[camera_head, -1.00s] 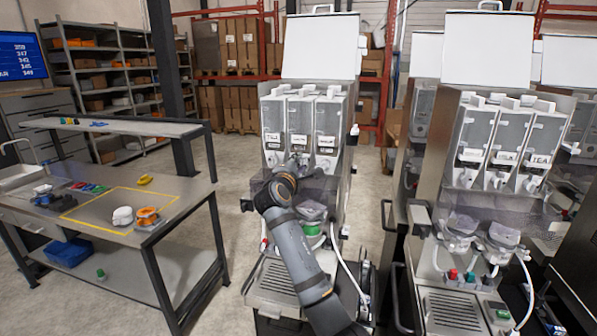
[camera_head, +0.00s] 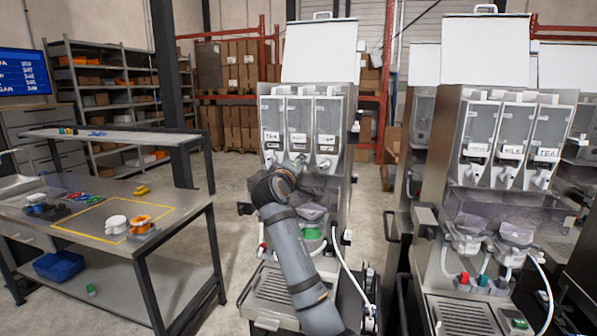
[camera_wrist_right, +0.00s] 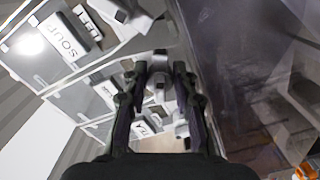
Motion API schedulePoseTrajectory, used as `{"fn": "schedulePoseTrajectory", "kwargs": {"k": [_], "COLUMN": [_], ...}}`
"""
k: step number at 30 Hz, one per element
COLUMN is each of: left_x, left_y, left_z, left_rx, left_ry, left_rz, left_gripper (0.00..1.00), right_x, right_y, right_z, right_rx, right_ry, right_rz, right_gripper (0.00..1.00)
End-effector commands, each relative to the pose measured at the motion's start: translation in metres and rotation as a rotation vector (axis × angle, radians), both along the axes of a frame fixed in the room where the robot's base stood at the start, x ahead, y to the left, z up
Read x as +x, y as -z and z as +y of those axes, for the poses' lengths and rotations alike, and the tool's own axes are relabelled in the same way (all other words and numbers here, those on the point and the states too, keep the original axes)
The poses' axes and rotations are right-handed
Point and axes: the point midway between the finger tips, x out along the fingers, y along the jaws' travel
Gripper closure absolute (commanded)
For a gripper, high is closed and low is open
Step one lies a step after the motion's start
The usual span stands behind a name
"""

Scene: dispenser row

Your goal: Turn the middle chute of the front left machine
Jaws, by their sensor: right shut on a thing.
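The front left machine (camera_head: 342,120) stands upright in the middle of the head view, with three clear canisters side by side and a chute under each. My right arm reaches up across its front. My right gripper (camera_wrist_right: 161,72) is mostly hidden behind my wrist in the head view. In the right wrist view its two dark fingers are closed around a small white chute (camera_wrist_right: 161,86), which appears to be the middle one. The fingers hide much of it, so its exact angle is unclear. My left gripper is not in view.
A second machine (camera_head: 508,120) stands to the right, with a gap between. A grey workbench (camera_head: 180,215) with a yellow-marked area and small items is on the left. A white hose (camera_head: 345,262) hangs at the left machine's lower front. Floor is clear between bench and machine.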

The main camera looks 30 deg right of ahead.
Motion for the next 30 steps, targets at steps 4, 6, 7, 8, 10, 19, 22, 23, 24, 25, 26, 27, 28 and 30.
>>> {"fn": "schedulePoseTrajectory", "kwargs": {"k": [4, 6, 7, 8, 10, 19, 22, 23, 24, 25, 26, 27, 28, 30], "left_x": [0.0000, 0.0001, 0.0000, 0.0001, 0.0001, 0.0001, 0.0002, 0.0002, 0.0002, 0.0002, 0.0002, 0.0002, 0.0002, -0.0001], "left_y": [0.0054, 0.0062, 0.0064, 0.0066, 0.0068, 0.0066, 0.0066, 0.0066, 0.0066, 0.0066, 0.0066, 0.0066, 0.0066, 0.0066], "left_z": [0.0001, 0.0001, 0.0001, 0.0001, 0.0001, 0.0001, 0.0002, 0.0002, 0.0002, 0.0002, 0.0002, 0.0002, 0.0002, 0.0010], "left_rx": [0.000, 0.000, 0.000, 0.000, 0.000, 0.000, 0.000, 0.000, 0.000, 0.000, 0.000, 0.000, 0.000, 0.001], "left_ry": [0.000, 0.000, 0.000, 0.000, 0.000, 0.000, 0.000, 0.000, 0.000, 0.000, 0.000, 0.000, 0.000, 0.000], "left_rz": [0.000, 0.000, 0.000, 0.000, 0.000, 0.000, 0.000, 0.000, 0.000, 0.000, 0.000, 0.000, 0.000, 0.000], "left_gripper": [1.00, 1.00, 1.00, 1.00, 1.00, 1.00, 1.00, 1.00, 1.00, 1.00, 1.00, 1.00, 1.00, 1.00], "right_x": [0.0003, 0.0004, 0.0003, 0.0004, 0.0004, 0.0005, 0.0004, 0.0004, 0.0005, 0.0004, 0.0004, 0.0004, 0.0003, 0.0003], "right_y": [0.0029, 0.0026, 0.0025, 0.0024, 0.0022, 0.0022, 0.0023, 0.0023, 0.0022, 0.0020, 0.0019, 0.0018, 0.0016, 0.0013], "right_z": [0.0001, 0.0002, 0.0001, 0.0002, 0.0002, 0.0003, 0.0002, 0.0002, 0.0003, 0.0002, 0.0002, 0.0002, 0.0003, 0.0003], "right_rx": [0.029, 0.036, 0.039, 0.041, 0.045, 0.047, 0.046, 0.046, 0.046, 0.045, 0.045, 0.046, 0.046, 0.045], "right_ry": [0.000, 0.000, 0.001, 0.001, 0.001, 0.001, 0.001, 0.000, 0.000, 0.000, 0.000, 0.000, 0.000, 0.000], "right_rz": [-0.028, -0.037, -0.040, -0.042, -0.046, -0.047, -0.046, -0.047, -0.047, -0.047, -0.047, -0.048, -0.048, -0.049], "right_gripper": [1.00, 1.00, 1.00, 1.00, 1.00, 1.00, 0.69, 0.66, 0.66, 0.66, 0.66, 0.66, 0.66, 0.66]}}
